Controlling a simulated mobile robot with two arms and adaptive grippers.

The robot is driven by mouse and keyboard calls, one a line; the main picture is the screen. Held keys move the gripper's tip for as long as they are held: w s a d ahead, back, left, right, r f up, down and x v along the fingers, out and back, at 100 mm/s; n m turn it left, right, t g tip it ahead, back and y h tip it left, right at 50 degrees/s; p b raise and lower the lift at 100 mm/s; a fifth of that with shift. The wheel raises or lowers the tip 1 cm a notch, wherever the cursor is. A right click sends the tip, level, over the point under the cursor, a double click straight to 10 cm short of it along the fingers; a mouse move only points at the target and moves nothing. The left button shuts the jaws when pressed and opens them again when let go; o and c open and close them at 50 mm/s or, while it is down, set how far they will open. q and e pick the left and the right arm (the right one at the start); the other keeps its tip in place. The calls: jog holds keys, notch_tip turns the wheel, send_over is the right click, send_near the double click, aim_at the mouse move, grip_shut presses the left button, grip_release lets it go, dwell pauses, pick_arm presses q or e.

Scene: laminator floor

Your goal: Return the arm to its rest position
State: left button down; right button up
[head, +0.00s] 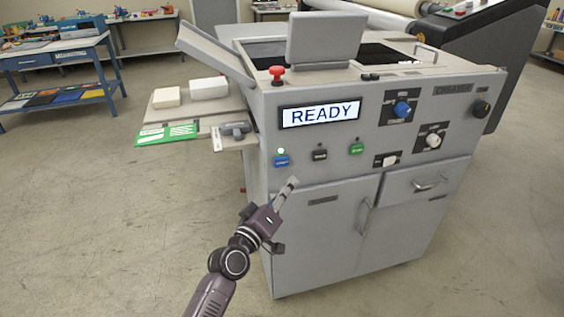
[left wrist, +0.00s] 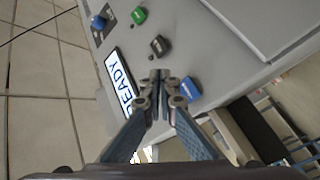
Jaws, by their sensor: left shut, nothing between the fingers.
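My left gripper (head: 287,191) is shut and empty in front of the grey laminator (head: 330,220), just below its row of buttons. In the left wrist view the shut fingertips (left wrist: 160,76) point at the panel near the blue button (left wrist: 190,88). The blue button (head: 281,160) has a small lit lamp above it in the head view. I cannot tell whether the fingers touch the panel. The display (head: 320,114) reads READY. My right gripper is not in view.
A black button (head: 320,155), a green button (head: 356,149) and several knobs are on the panel. A red emergency button (head: 277,74) stands on top. A side shelf (head: 205,119) holds white blocks and a green card (head: 167,133). A blue workbench (head: 60,60) is at left; floor between is clear.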

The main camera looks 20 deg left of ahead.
pick_arm(q)
jog(key=s+f+m+g+y, duration=0.1)
jog(key=s+f+g, duration=0.3)
jog(key=f, duration=1)
jog(key=s+f+m+g, duration=0.2)
jog(key=s+f, duration=0.5)
jog(key=f, duration=0.6)
jog(key=s+f+m+g+y, duration=0.1)
jog(key=s+f+g, duration=0.3)
jog(key=f, duration=1)
jog(key=s+a+f+m+g+y, duration=0.1)
jog(key=s+f+m+g, duration=0.1)
jog(key=s+f, duration=0.7)
jog(key=s+a+f+m+g, duration=0.1)
jog(key=s+f, duration=0.5)
jog(key=s, duration=0.6)
jog(key=s+a+f+m+g, duration=0.1)
jog(key=s+f+g, duration=0.1)
jog(key=s, duration=0.8)
jog(key=s+a+f+m+g+y, duration=0.1)
jog(key=s+f, duration=0.3)
jog(key=s, duration=0.7)
jog(key=shift+a+m+g, duration=0.4)
jog(key=shift+a+g, duration=0.05)
jog(key=shift+g, duration=0.25)
